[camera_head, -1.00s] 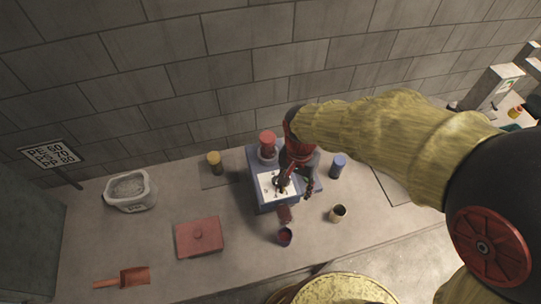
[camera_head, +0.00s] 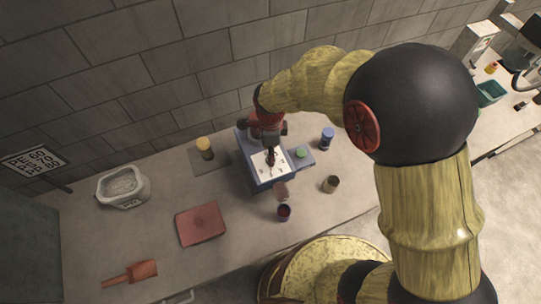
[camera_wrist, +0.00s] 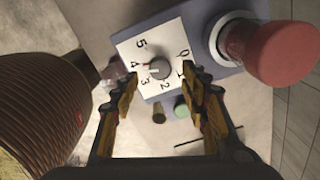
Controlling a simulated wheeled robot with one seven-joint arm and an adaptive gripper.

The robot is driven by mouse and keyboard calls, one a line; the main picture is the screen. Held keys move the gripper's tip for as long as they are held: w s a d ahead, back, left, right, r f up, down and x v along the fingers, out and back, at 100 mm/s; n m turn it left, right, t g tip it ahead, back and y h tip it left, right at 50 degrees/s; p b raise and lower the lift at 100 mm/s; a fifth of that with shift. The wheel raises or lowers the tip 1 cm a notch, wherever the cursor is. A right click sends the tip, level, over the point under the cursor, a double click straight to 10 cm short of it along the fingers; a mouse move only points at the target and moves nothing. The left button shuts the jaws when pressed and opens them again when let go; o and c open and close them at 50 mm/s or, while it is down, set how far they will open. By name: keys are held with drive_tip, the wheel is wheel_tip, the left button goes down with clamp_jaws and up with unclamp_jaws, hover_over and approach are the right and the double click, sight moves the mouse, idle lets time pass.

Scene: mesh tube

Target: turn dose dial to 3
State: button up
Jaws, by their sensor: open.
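The dose dial (camera_wrist: 160,68) is a small grey round knob on a white plate (camera_wrist: 128,50) numbered 0 to 5. A small reddish mark on its left side faces roughly the 3 and 4; the exact setting is hard to read. The plate sits on a blue machine (camera_head: 245,160), and its white face (camera_head: 282,160) also shows in the head view. My gripper (camera_wrist: 161,84) is open, with its yellow-lined fingers apart on either side below the dial in the wrist view. In the head view my gripper (camera_head: 270,156) is over the plate and hides the dial.
A red-capped cylinder (camera_wrist: 283,52) stands close beside the plate. A green button (camera_head: 301,153), blue jar (camera_head: 327,138), yellow-topped jar (camera_head: 204,147), small cups (camera_head: 284,212) and red box (camera_head: 201,224) surround the machine.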

drive_tip(key=shift+f, duration=1.95)
drive_tip(key=shift+c, duration=0.2)
drive_tip(key=c, duration=1.1)
drive_tip(key=shift+n, duration=0.3)
drive_tip(key=n+b, duration=0.1)
drive_tip(key=n, duration=0.3)
drive_tip(key=shift+n+b, duration=0.3)
drive_tip(key=shift+b, duration=0.05)
drive_tip(key=shift+n+b, duration=0.55)
drive_tip(key=shift+n, duration=1.65)
drive_tip(key=o, duration=1.1)
